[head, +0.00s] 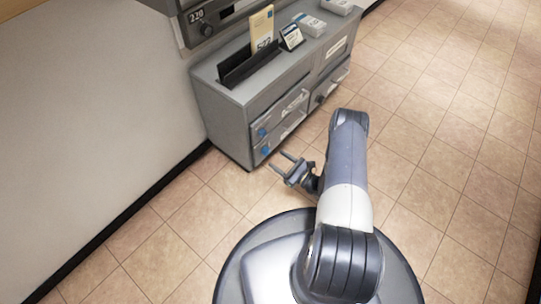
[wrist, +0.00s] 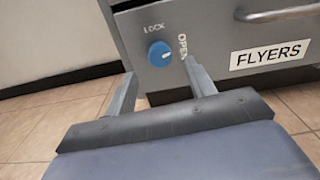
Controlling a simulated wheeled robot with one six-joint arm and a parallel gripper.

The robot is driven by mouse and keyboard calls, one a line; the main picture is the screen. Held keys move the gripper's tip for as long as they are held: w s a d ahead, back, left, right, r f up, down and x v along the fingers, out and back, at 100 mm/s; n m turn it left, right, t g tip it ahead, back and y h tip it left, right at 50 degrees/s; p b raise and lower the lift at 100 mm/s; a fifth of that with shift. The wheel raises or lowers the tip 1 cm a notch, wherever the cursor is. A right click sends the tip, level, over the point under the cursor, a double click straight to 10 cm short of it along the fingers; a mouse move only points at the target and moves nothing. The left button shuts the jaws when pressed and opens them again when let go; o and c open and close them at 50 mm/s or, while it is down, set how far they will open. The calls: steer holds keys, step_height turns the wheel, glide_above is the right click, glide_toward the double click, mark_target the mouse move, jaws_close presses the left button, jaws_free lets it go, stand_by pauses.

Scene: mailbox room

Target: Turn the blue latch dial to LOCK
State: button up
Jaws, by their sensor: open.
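The blue latch dial (wrist: 160,54) is on the grey cabinet front in the wrist view. LOCK is printed above it and OPEN to its right. A small pale mark shows on its right side, but I cannot tell its exact setting. My gripper (wrist: 160,68) is open and empty, its fingers spread to the left and right below the dial, apparently short of it. In the head view my gripper (head: 278,160) is in front of the cabinet near the lower blue dial (head: 265,150). Another blue dial (head: 262,132) is above that one.
A FLYERS label (wrist: 265,55) and a drawer handle (wrist: 285,13) are right of the dial. The grey cabinet (head: 222,118) carries a black tray (head: 236,70) and small boxes (head: 308,25) on top. A wall is at left; tiled floor (head: 425,165) is clear at right.

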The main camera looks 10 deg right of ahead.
mark_target(268, 153)
steer(key=shift+b+x, duration=0.6)
steer(key=shift+x, duration=1.9)
steer(key=shift+c, duration=0.4)
steer(key=c, duration=0.9)
